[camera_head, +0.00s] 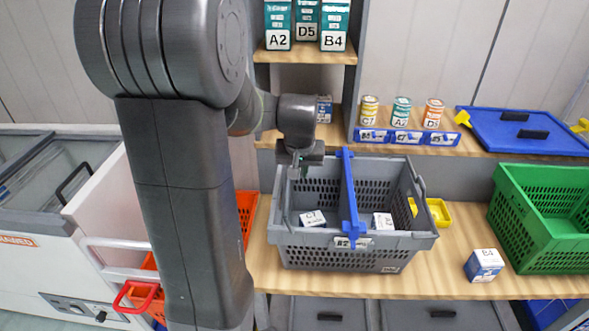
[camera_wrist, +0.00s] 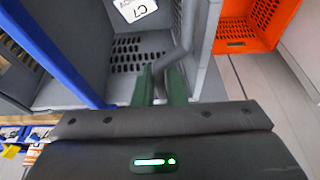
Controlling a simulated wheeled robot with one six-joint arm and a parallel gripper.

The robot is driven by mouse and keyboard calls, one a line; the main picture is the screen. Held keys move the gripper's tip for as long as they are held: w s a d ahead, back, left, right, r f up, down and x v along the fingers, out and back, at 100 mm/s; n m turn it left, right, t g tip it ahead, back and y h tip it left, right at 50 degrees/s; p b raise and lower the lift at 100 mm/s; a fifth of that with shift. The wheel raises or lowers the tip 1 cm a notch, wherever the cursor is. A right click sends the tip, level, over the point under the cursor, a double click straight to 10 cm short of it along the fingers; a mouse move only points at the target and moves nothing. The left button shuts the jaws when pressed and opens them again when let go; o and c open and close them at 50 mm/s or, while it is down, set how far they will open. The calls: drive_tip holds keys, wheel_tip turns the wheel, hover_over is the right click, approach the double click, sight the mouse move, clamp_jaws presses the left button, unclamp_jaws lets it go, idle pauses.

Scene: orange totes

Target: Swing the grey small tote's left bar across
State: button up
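The grey small tote (camera_head: 345,255) stands on the wooden shelf in the head view. Its left bar (camera_head: 284,196) is at the tote's left side. In the wrist view a bent grey bar (camera_wrist: 185,40) runs down beside the tote wall to my fingertips. My gripper (camera_head: 298,172) is over the tote's left part. Its green fingers (camera_wrist: 160,80) stand a little apart at the bar's bend; whether they press on it cannot be told. The right bar (camera_head: 416,178) lies along the right side. A white C7 box (camera_head: 313,218) and another white box (camera_head: 383,221) are inside.
A blue bar (camera_head: 349,195) crosses the tote's middle from back to front. An orange tote (camera_head: 246,215) is at left. Cans (camera_head: 402,111) stand on the shelf behind.

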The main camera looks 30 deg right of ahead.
drive_tip(key=shift+s+d+f, duration=0.1)
drive_tip(key=shift+f, duration=0.05)
drive_tip(key=shift+s+d+f, duration=0.35)
drive_tip(key=shift+s+d, duration=0.05)
drive_tip(key=shift+d, duration=0.2)
drive_tip(key=shift+d+b, duration=0.1)
drive_tip(key=shift+b, duration=0.2)
drive_tip(key=shift+s+d+f+b, duration=0.35)
drive_tip(key=shift+d+f+b, duration=0.05)
drive_tip(key=shift+d+f, duration=0.2)
drive_tip(key=shift+f, duration=0.1)
